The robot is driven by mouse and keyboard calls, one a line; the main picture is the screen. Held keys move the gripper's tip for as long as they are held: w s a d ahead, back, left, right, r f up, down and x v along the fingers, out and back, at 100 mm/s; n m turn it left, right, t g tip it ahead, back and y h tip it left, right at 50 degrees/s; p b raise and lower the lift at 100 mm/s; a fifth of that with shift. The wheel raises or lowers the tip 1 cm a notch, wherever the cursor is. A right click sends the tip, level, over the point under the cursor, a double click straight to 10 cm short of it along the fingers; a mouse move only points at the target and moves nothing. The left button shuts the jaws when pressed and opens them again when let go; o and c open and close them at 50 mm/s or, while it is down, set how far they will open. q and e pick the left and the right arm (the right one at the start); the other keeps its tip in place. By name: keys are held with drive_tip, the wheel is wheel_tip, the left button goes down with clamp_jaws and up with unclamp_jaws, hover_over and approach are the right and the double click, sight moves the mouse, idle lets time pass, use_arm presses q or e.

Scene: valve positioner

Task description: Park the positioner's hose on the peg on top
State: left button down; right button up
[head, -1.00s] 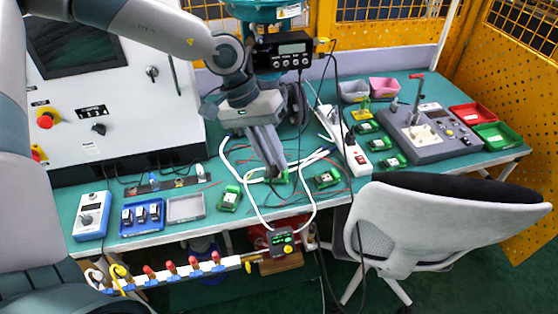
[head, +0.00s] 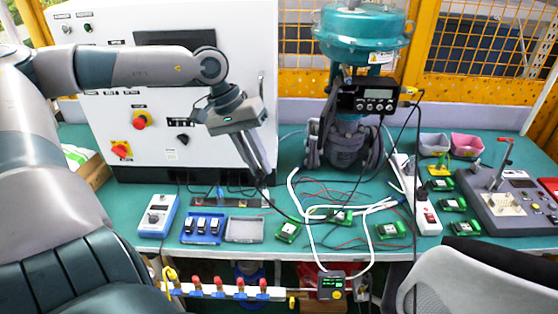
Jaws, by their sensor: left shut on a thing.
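The positioner (head: 375,97) is a black box with a small display, mounted on the front of the teal valve actuator (head: 362,35). A thin black hose (head: 347,204) hangs from it, sags over the table and runs left to my left gripper. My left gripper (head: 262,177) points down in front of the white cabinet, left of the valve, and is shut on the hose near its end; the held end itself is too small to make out. I cannot clearly make out the peg on top of the positioner. My right gripper is not in view.
White tubing (head: 308,228) and thin wires lie on the teal table between small green modules (head: 390,230). A white power strip (head: 427,212) stands right of the valve. A grey tray (head: 245,229) and blue tray (head: 204,227) lie near the front edge. A chair (head: 480,280) blocks the front right.

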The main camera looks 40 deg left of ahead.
use_arm(q)
drive_tip(key=f, duration=0.1)
drive_tip(key=s+f, duration=0.1)
drive_tip(key=f, duration=0.1)
drive_tip(key=shift+s+a+n, duration=0.3)
drive_tip(key=shift+s, duration=0.1)
drive_tip(key=shift+d+f, duration=0.1)
drive_tip(key=shift+d, duration=0.05)
drive_tip(key=shift+d+f, duration=0.2)
drive_tip(key=shift+f, duration=0.05)
drive_tip(key=shift+f, duration=0.1)
